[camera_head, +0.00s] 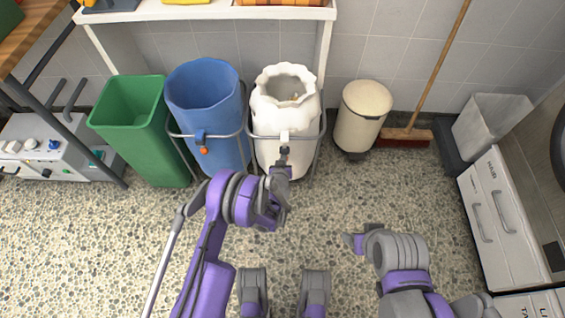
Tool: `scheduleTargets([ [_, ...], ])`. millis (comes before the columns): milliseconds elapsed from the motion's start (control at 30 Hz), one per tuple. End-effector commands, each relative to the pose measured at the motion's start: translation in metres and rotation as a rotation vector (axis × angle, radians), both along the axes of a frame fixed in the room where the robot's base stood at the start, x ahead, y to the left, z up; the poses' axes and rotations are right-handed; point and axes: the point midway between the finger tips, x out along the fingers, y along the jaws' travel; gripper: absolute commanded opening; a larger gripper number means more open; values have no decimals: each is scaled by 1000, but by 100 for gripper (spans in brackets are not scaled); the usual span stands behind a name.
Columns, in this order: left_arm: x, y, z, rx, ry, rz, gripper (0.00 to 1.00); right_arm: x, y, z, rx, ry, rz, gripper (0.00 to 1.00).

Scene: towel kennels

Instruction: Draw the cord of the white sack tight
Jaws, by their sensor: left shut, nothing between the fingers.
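The white sack (270,112) stands upright in a grey metal frame at the back middle. Its frilled rim is open at the top, and a little of the inside shows. A small white tab (284,136) sits on its front, and I cannot make out the cord itself. My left gripper (284,153) is shut and empty, with its tips just below the white tab. I cannot tell whether they touch the tab or the sack. My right gripper (348,241) is low at the right, over the floor and away from the sack; its fingers are too unclear to read.
A blue sack (207,105) with a blue and orange toggle stands left of the white sack, and a green bin (135,130) beyond it. A cream bin (362,115) and a broom (405,136) stand to the right. A white shelf (205,14) stands behind. The front floor is clear.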

Motion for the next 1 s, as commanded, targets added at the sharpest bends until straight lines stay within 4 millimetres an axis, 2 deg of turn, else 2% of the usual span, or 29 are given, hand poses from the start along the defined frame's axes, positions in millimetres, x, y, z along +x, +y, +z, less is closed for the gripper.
scheduleTargets([
  [333, 0, 0, -2, 0, 0, 0, 0, 0, 0, -2, 0, 0, 0, 70],
  [667, 0, 0, -51, 1, 2, 0, 0, 6, 0, -35, 0, 8, 0, 70],
  [1000, -1, 0, -54, 1, 5, 2, 0, 6, 0, -34, 0, 8, 0, 70],
])
